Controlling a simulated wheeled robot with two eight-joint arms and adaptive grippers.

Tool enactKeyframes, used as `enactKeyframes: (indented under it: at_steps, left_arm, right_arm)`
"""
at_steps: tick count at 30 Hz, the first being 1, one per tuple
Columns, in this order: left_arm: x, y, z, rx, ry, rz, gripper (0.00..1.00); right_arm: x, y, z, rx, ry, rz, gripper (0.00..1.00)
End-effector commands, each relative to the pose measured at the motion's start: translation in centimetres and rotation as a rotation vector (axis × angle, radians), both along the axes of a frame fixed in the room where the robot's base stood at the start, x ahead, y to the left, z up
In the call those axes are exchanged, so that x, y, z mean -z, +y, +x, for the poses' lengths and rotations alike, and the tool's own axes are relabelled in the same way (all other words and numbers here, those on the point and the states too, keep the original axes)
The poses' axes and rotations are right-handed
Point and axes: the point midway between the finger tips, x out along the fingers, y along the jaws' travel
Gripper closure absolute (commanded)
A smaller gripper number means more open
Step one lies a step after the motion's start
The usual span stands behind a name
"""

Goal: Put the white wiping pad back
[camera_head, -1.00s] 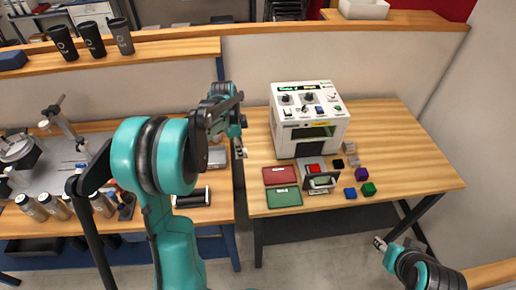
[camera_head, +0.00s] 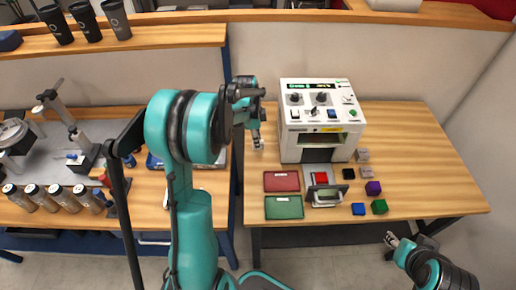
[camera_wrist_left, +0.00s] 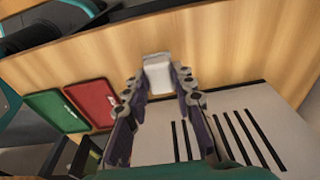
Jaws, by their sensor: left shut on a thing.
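My left gripper (camera_head: 257,144) is over the left back part of the right-hand wooden table, beside the left side of the white laser marker (camera_head: 300,150). In the left wrist view its fingers (camera_wrist_left: 158,85) are shut on a small white block-like thing, which looks like the white wiping pad (camera_wrist_left: 157,74). It is held between the fingertips with wood behind it. I cannot tell whether it touches the table. My right gripper (camera_head: 391,240) is low at the right, in front of the table edge, too small to read.
A red tray (camera_head: 281,181) and a green tray (camera_head: 284,207) lie in front of the left gripper. The table's right side is clear. Bottles (camera_head: 38,198) stand on the left bench.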

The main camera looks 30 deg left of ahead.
Motion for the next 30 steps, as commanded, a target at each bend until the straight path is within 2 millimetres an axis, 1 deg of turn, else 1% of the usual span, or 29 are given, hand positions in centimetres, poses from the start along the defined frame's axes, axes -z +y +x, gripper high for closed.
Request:
enactKeyframes:
  at_steps: [6, 8, 15, 19, 20, 21, 22, 30]
  left_arm:
    - [3.1, 0.0, 0.0, 0.0, 0.0, 0.0, 1.0]
    - [3.7, 0.0, 0.0, 0.0, 0.0, 0.0, 1.0]
    - [3.6, 0.0, 0.0, 0.0, 0.0, 0.0, 1.0]
    - [4.0, 0.0, 0.0, 0.0, 0.0, 0.0, 1.0]
    - [3.9, 0.0, 0.0, 0.0, 0.0, 0.0, 0.7]
    - [3.9, 0.0, 0.0, 0.0, 0.0, 0.0, 0.59]
    - [3.9, 0.0, 0.0, 0.0, 0.0, 0.0, 0.55]
    - [3.8, 0.0, 0.0, 0.0, 0.0, 0.0, 0.55]
  right_arm:
    - [1.4, 0.0, 0.0, 0.0, 0.0, 0.0, 0.6]
    - [1.6, 0.0, 0.0, 0.0, 0.0, 0.0, 0.6]
    - [1.4, 0.0, 0.0, 0.0, 0.0, 0.0, 0.6]
    - [1.8, 0.0, 0.0, 0.0, 0.0, 0.0, 0.6]
    - [1.7, 0.0, 0.0, 0.0, 0.0, 0.0, 0.6]
    - [1.7, 0.0, 0.0, 0.0, 0.0, 0.0, 0.6]
    - [1.7, 0.0, 0.0, 0.0, 0.0, 0.0, 0.6]
    - [1.7, 0.0, 0.0, 0.0, 0.0, 0.0, 0.6]
